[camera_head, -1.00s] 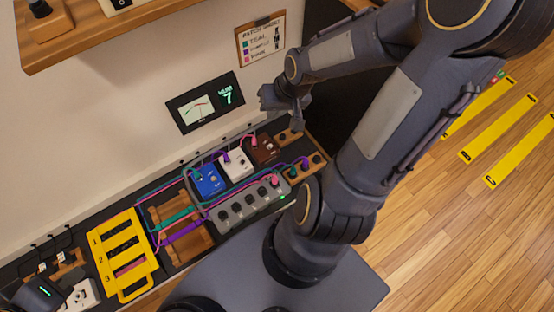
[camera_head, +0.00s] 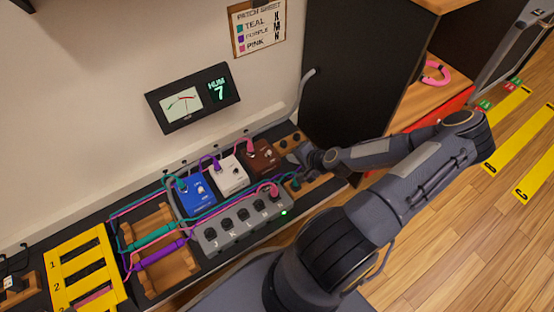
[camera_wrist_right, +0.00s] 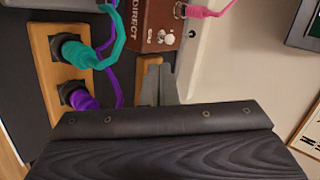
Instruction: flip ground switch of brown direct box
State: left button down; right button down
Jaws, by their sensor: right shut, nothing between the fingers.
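The brown direct box (camera_head: 262,158) stands at the right end of the row of boxes, with a pink cable plugged into it. In the right wrist view the brown box (camera_wrist_right: 146,14) shows at the top, with part of its "DIRECT" lettering. A small light-coloured switch (camera_wrist_right: 166,37) sits near its edge; I cannot tell which way it is thrown. My right gripper (camera_head: 300,156) is to the right of the brown box. Its shut, empty fingers (camera_wrist_right: 157,68) point at the switch edge of the box, seemingly just short of it. My left gripper is out of view.
A white box (camera_head: 229,176) and a blue box (camera_head: 196,195) stand left of the brown one. A grey switch unit (camera_head: 240,222) lies in front, with teal, purple and pink cables around. A lit meter (camera_head: 190,98) reads "HUM 7". A black cabinet (camera_head: 345,80) stands behind right.

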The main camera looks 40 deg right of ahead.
aim_at(269, 153)
jog(key=b+x, duration=0.4)
jog(key=x, duration=0.6)
jog(key=shift+b, duration=0.4)
jog(key=shift+w+r+g+p, duration=0.1)
jog(key=shift+r+g+p, duration=0.1)
jog(key=shift+g+p, duration=0.5)
jog(key=shift+w+r+g+p, duration=0.2)
jog(key=shift+g+p, duration=0.7)
jog(key=shift+p, duration=0.3)
